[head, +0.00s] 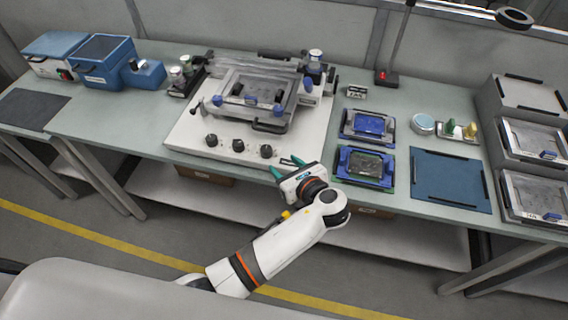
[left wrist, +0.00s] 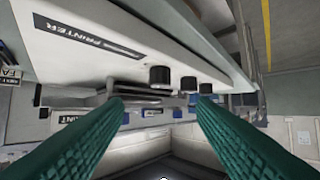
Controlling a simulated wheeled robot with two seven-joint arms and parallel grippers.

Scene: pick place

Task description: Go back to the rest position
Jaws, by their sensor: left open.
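My left gripper (head: 284,166) has green fingers and hangs over the front edge of the bench, near the right front corner of the white printer (head: 190,135). Its fingers are apart and nothing shows between them. The left wrist view also shows the two green fingers (left wrist: 160,118) spread, with the printer's front face (left wrist: 120,42) and black knobs (left wrist: 185,80) beyond them. My right gripper is in neither view.
Two blue-framed fixtures (head: 365,166) lie right of the gripper, beside a dark blue mat (head: 450,180). Grey stacked trays (head: 525,97) stand at the far right. Blue boxes (head: 103,62) stand at the left. Floor in front of the bench (head: 60,235) is clear.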

